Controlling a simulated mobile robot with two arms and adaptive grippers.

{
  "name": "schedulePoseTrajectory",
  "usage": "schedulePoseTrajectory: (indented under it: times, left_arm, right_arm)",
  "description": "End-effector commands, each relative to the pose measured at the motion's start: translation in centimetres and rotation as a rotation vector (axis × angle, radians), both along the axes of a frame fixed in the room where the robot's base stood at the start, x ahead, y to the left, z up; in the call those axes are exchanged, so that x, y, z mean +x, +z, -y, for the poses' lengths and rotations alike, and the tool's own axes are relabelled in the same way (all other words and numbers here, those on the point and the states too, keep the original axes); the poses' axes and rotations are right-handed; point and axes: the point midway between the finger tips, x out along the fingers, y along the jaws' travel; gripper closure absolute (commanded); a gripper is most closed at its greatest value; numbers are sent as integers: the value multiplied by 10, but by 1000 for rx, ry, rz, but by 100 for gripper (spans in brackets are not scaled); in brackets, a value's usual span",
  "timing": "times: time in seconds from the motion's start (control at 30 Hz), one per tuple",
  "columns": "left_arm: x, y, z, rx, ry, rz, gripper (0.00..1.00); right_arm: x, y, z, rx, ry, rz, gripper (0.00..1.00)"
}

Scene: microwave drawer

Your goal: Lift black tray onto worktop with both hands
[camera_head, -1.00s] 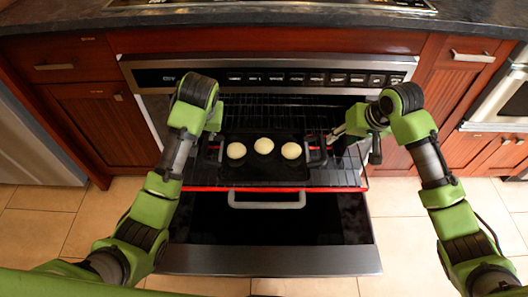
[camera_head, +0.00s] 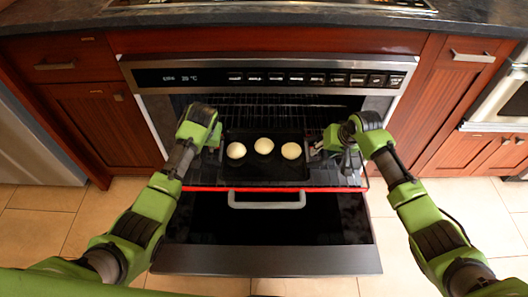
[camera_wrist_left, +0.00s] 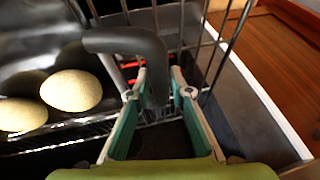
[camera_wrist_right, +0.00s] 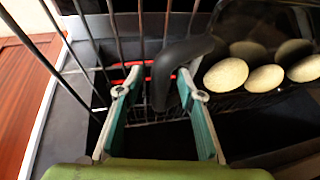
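The black tray (camera_head: 264,173) lies on the oven's pulled-out rack and holds three pale round buns (camera_head: 264,146). My left gripper (camera_head: 214,152) is at the tray's left end. In the left wrist view its fingers (camera_wrist_left: 158,88) are apart, with the tray's dark curved handle (camera_wrist_left: 128,42) between them. My right gripper (camera_head: 320,152) is at the right end. In the right wrist view its fingers (camera_wrist_right: 160,88) are also apart, with the other handle (camera_wrist_right: 182,54) between them. Gaps show beside both handles; the handles are mostly hidden in the head view.
The dark worktop (camera_head: 60,18) runs above the oven's control panel (camera_head: 270,78). Wire rack bars (camera_wrist_right: 140,30) run close to the fingers.

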Motion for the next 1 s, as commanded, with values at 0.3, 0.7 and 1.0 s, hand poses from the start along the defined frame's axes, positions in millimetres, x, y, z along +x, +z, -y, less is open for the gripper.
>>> schedulePoseTrajectory:
  times: [0.3,0.7,1.0]
  left_arm:
    - [1,-2,0,0,0,1,80]
    - [0,-1,0,0,0,0,100]
    - [1,7,0,0,-1,3,100]
  right_arm:
    - [1,-1,0,0,1,1,65]
    - [1,-1,0,0,0,0,100]
    - [2,7,0,1,0,3,100]
